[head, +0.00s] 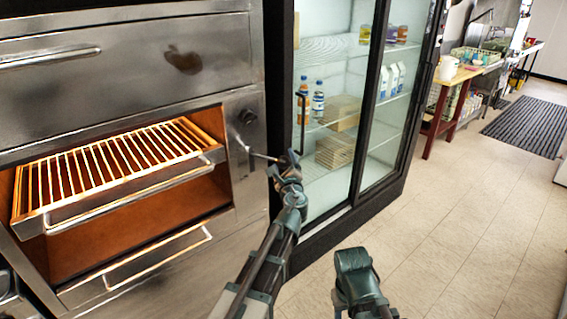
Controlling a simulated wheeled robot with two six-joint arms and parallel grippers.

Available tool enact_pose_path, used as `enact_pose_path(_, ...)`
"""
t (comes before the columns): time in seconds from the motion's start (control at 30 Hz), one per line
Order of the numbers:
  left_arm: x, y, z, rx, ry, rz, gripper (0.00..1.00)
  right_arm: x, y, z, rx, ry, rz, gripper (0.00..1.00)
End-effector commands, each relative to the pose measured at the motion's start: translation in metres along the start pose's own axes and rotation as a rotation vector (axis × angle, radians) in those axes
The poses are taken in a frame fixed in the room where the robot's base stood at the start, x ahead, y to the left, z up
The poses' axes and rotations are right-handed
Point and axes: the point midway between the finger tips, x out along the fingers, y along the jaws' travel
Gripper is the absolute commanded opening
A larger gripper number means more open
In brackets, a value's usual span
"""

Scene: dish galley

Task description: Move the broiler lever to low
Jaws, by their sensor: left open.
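The steel broiler (120,55) fills the left side of the head view, with a glowing rack in its open bay. Its lever (262,157) is a thin metal rod on the narrow right-hand panel, pointing right. My left gripper (286,160) is open at the lever's outer end. I cannot tell whether the fingers touch the lever or stand around it. The lever's tip is hidden by the gripper. No setting marks can be read. Part of my right arm shows at the bottom, but its gripper does not.
A dark round knob (247,117) sits above the lever. The rack (120,160) and its handle jut out at left. A glass-door fridge (335,120) stands close behind my left gripper. The tiled floor (450,240) at right is clear.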

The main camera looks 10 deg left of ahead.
Motion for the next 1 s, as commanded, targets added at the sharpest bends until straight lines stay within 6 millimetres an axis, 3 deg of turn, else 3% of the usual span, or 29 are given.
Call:
enact_pose_path(0.23, 0.0001, 0.0000, 0.0000, 0.000, 0.000, 0.000, 0.80, 0.0000, 0.0000, 0.0000, 0.000, 0.000, 0.000, 0.50)
enact_pose_path(0.67, 0.0007, -0.0017, -0.0006, 0.004, 0.001, -0.004, 0.02, -0.0004, 0.0000, 0.0000, 0.000, 0.000, 0.000, 0.50)
enact_pose_path(1.0, 0.0015, -0.0033, -0.0019, 0.007, 0.004, -0.008, 0.00, -0.0004, 0.0000, 0.0000, 0.000, 0.000, 0.000, 0.50)
